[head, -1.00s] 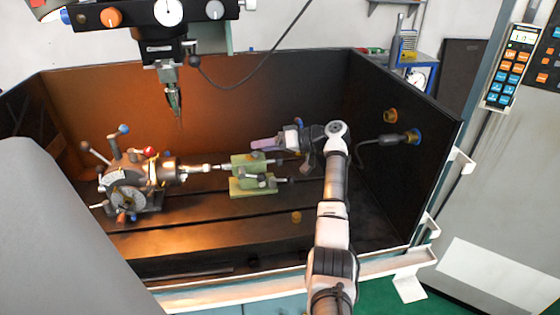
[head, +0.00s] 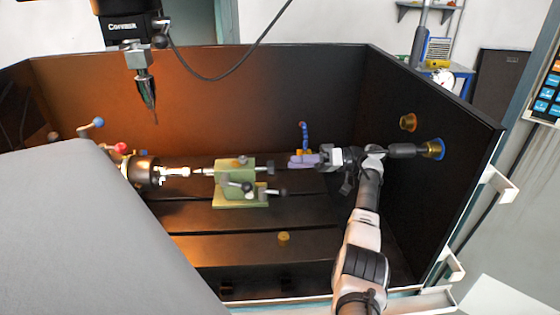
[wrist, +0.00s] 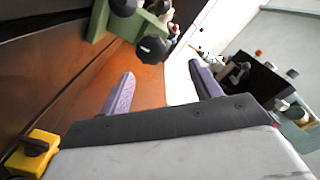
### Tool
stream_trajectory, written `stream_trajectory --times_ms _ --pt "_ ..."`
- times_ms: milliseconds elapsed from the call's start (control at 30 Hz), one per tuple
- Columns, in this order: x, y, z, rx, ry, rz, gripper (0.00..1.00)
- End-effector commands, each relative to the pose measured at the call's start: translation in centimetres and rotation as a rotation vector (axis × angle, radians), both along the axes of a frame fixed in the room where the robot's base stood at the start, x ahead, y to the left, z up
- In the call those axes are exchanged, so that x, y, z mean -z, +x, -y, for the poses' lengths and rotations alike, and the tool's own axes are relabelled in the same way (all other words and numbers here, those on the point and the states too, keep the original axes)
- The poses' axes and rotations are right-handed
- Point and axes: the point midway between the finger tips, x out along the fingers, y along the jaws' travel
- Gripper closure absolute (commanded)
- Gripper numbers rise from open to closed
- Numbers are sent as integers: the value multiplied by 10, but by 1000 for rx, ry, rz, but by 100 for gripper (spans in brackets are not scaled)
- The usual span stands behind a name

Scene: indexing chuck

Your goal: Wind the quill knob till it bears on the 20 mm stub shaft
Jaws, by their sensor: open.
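The green tailstock (head: 228,184) stands on the machine bed. A dark knob (head: 270,168) sticks out at its right end, with another dark-knobbed handle (head: 280,192) lower down. The pale stub shaft (head: 176,172) sits in the chuck (head: 141,172) on the left, in line with the tailstock's quill (head: 203,171). I cannot tell whether quill and shaft touch. My gripper (head: 303,161) is right of the tailstock knob, apart from it. In the wrist view, its purple fingers (wrist: 162,88) are spread and empty, with a black knob (wrist: 152,50) beyond them and part of the tailstock (wrist: 99,20).
A spindle with a pointed tool (head: 147,92) hangs above the bed. A blue hose (head: 304,135) stands behind my gripper. A small brass piece (head: 284,236) lies on the front bed. The dark enclosure wall (head: 440,190) is close on the right.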

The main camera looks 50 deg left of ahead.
Motion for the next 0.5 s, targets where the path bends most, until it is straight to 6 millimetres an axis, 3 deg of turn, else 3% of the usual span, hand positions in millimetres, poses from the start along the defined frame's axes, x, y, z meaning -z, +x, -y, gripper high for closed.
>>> stream_trajectory --times_ms 33,100,267,500 --pt "12 0 0 0 1 1 37" --pt "16 0 0 1 0 1 37" --pt "16 -4 -3 1 0 1 37" --pt "13 -31 -24 -2 -2 -1 37"
